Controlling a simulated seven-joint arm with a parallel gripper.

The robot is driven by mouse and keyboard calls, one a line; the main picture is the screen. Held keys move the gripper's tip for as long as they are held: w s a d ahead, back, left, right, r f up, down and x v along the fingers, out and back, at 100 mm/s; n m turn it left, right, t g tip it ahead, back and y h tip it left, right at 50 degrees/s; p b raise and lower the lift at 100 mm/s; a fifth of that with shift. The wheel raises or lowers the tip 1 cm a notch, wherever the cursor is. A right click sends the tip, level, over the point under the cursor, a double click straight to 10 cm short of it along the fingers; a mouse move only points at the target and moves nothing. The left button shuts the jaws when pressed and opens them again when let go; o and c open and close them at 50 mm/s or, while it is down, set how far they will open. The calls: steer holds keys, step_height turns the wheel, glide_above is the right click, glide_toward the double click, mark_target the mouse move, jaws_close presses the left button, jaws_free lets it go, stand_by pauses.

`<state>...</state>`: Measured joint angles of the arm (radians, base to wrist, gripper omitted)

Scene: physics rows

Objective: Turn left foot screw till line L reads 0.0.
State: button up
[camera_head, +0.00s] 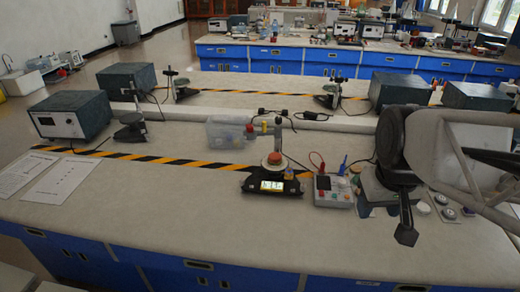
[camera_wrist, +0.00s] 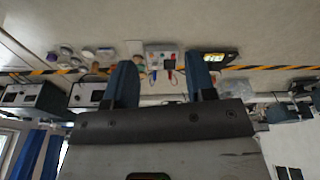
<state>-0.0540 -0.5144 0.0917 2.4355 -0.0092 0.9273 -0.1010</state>
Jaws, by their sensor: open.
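A black instrument with a lit yellow display (camera_head: 271,186) stands near the front middle of the bench, with a round orange-topped part above it. I cannot read the display's digits or pick out line L. The left foot screw is too small to make out. The display also shows in the wrist view (camera_wrist: 214,57), beyond the finger on the right. My gripper (camera_head: 405,236) is to the right of the instrument, apart from it. In the wrist view my gripper (camera_wrist: 161,62) has its two blue fingers spread wide with nothing between them.
A white meter box (camera_head: 333,190) with red and blue plugs stands between the instrument and my gripper. A clear plastic bin (camera_head: 228,132) stands behind the instrument. Small round parts (camera_head: 445,207) lie at right. The bench's front left is free apart from paper sheets (camera_head: 58,184).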

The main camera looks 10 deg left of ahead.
steer(key=w+a+n, duration=0.4)
steer(key=w+a, duration=0.2)
steer(key=w, duration=0.5)
steer(key=n+g, duration=0.2)
steer(key=n, duration=0.8)
glide_above(242, 180)
steer(key=f, duration=1.9)
steer(key=shift+d+f, duration=0.3)
steer(key=shift+a+f, duration=0.3)
steer(key=shift+a, duration=0.1)
steer(key=shift+f, duration=0.1)
steer(key=shift+f, duration=3.8)
